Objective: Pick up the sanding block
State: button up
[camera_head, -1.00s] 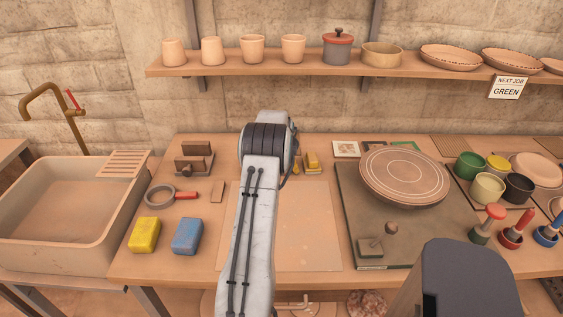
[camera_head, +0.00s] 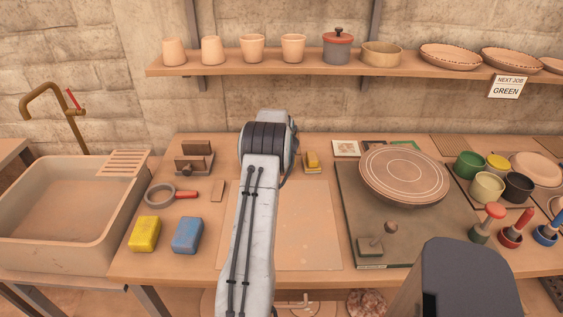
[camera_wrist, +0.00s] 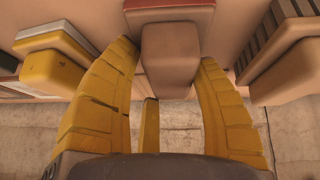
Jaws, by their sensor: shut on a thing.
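The sanding block, as I take it, is a brown block (camera_wrist: 170,60) with a dull red and pale layered part at the top of the wrist view. My gripper (camera_wrist: 168,62) has its yellow fingers on both sides of the brown part and is shut on it. In the head view my own arm covers the gripper and this block. Whether the block is clear of the bench I cannot tell.
A yellow-topped piece (camera_head: 311,161) stands close right of my arm, also in the wrist view (camera_wrist: 55,72). A brown stepped block (camera_head: 194,160) stands left. Yellow (camera_head: 145,233) and blue (camera_head: 187,235) blocks lie in front. A round wheel (camera_head: 404,176) is right. A shelf (camera_head: 420,68) runs above.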

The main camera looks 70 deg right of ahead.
jog(key=shift+a+f, duration=0.2)
jog(key=shift+f, duration=0.1)
